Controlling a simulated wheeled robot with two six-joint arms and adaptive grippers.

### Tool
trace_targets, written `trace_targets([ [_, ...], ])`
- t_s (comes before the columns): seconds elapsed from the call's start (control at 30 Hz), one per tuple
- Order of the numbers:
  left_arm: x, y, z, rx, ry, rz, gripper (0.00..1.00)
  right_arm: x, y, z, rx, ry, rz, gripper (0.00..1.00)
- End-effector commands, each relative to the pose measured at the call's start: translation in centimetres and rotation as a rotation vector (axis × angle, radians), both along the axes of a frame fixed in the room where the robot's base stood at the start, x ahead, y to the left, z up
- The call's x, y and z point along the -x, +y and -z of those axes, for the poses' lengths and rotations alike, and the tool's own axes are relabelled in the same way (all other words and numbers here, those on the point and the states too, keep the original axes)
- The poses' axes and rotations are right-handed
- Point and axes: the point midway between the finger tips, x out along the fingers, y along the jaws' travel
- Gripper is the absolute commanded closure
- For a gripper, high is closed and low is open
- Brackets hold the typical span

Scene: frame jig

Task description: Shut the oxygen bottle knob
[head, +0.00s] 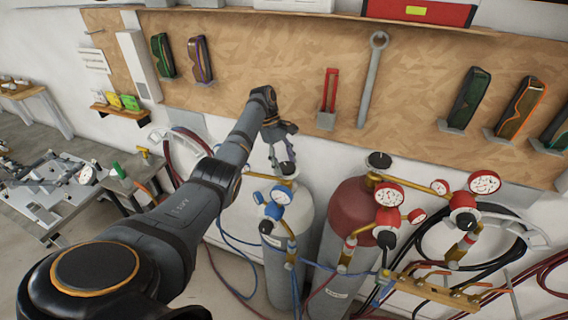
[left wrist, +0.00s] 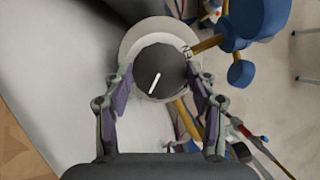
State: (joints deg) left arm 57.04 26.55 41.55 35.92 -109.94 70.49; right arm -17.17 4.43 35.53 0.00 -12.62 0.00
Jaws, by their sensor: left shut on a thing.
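The oxygen bottle (head: 278,271) is the grey cylinder with a pale top and blue gauges (head: 275,200), standing against the wall. Its dark round knob (left wrist: 160,71) shows from above in the left wrist view, with a white line tilted slightly from upright in the picture. In the head view the knob (head: 286,168) is small and partly covered by my gripper. My left gripper (head: 282,158) reaches down over the bottle top. In the left wrist view its two fingers (left wrist: 163,86) are on opposite sides of the knob, shut on it. My right gripper is not in view.
A red-topped bottle (head: 349,207) with red-rimmed gauges (head: 389,195) stands close on the right. Hoses hang around both bottles. A wooden tool board (head: 290,60) is on the wall behind. A metal work table (head: 45,205) stands at the left.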

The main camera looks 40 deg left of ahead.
Motion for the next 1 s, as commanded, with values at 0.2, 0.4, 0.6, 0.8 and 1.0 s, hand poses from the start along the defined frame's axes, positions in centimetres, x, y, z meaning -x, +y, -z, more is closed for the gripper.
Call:
trace_targets([
  [0.2, -0.4, 0.0, 0.2, -0.001, -0.008, 0.171, 0.74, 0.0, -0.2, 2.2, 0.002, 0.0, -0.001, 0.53],
  [0.4, -0.5, 0.0, 0.2, -0.001, -0.01, 0.286, 0.74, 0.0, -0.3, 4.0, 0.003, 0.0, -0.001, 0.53],
  [0.6, -0.5, 0.0, -0.1, -0.002, -0.009, 0.35, 0.74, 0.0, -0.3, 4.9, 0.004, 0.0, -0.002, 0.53],
  [0.8, -0.5, -0.1, -0.2, -0.002, -0.009, 0.378, 0.74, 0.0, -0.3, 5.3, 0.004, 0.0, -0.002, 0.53],
  [1.0, -0.5, 0.0, -0.2, -0.002, -0.008, 0.381, 0.74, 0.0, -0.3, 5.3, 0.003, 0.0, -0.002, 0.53],
])
